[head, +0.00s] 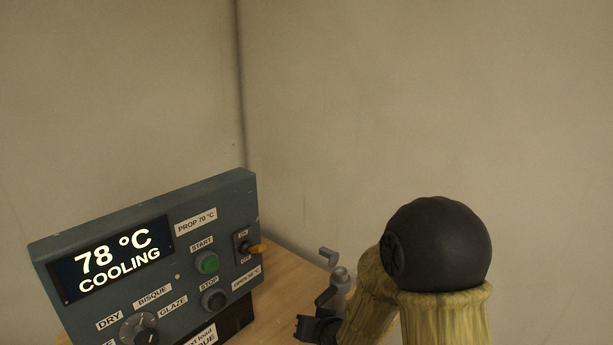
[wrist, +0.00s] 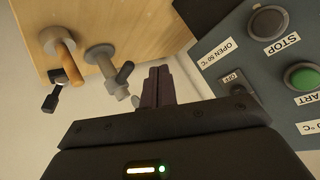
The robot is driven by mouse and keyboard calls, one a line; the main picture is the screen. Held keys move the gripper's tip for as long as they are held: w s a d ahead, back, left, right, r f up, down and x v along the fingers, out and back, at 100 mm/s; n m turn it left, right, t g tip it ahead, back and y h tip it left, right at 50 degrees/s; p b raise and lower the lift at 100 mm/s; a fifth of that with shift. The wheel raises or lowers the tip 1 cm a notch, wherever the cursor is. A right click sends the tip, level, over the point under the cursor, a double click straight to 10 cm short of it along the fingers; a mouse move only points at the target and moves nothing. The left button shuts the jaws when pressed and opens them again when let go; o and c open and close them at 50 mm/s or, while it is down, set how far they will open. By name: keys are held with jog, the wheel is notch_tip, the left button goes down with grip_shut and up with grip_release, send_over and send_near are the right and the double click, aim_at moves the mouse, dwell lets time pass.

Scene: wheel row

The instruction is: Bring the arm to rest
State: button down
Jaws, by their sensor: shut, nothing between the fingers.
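My gripper (wrist: 157,78) shows in the wrist view with its two dark fingers together and nothing between them. The fingers point at the wooden surface, near a grey fitting with a dark handle (wrist: 107,62). They appear apart from the control box (wrist: 225,62), which is at the right of that view. In the head view my arm (head: 440,250) rises at the lower right, bent at a black rounded joint.
The blue-grey control box (head: 185,240) shows "78 °C COOLING" on its display (head: 115,258). It has a green START button (head: 207,263), a dark STOP button (head: 213,300), an orange-tipped switch (head: 256,248) and a dial (head: 138,329). A fitting with an orange handle (wrist: 70,62) stands on the wood.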

jog(key=s+d+r+g+h, duration=0.2)
jog(key=s+d+g, duration=0.1)
jog(key=s+d, duration=0.4)
jog(key=s+d+r+g+h, duration=0.1)
jog(key=s+d+g+h, duration=0.1)
jog(key=s+d, duration=0.5)
jog(key=s+g+p, duration=0.1)
jog(key=s, duration=0.2)
jog(key=shift+s+d+r+g+h, duration=0.25)
jog(key=shift+d+r+g+h, duration=0.15)
